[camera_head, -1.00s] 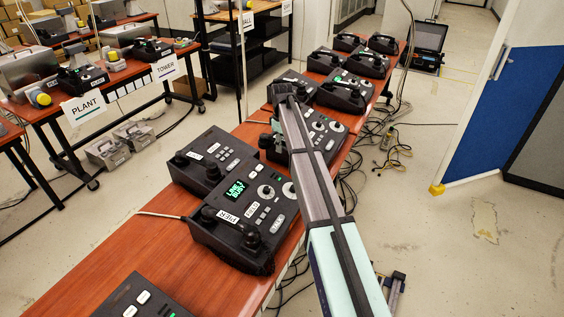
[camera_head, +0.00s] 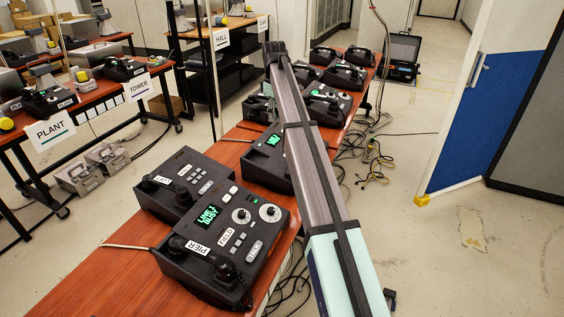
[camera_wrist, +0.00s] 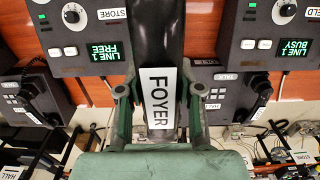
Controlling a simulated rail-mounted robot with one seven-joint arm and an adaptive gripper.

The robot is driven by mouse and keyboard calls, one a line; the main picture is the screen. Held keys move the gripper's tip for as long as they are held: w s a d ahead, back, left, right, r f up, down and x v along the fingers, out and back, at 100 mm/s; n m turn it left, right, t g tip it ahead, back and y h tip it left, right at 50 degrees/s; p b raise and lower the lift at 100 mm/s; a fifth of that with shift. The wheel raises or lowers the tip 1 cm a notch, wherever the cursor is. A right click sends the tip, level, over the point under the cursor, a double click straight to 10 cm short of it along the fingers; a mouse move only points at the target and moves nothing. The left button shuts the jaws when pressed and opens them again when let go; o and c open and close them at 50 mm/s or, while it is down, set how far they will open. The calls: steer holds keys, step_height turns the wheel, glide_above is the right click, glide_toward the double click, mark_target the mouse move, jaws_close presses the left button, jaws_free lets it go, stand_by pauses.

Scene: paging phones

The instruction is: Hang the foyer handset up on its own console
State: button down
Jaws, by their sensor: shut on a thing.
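The foyer handset (camera_wrist: 145,35) is a black bar with a white FOYER label, in the middle of the wrist view. My gripper (camera_wrist: 158,105) is shut on it, one green-grey finger on each side of the label. The handset's upper end runs out of the picture. A console labelled STORE (camera_wrist: 85,40), reading LINE 1 FREE, lies left of the handset in the wrist view. I cannot tell which console is the foyer one.
A console labelled FIELD (camera_head: 270,215), its screen reading LINE 1 BUSY, carries a PIER handset (camera_head: 205,255) on the near table (camera_head: 115,225). More consoles (camera_head: 345,75) stand farther along. Cables (camera_head: 375,160) lie on the floor to the right.

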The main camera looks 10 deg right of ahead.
step_height(320, 180, down, 19)
steer(key=p, duration=0.4)
steer(key=shift+f, duration=0.15)
steer(key=shift+f, duration=0.1)
steer(key=c, duration=0.8)
jaws_free()
steer(key=shift+o, duration=0.2)
step_height(320, 180, up, 12)
steer(key=b, duration=0.2)
steer(key=shift+s, duration=0.1)
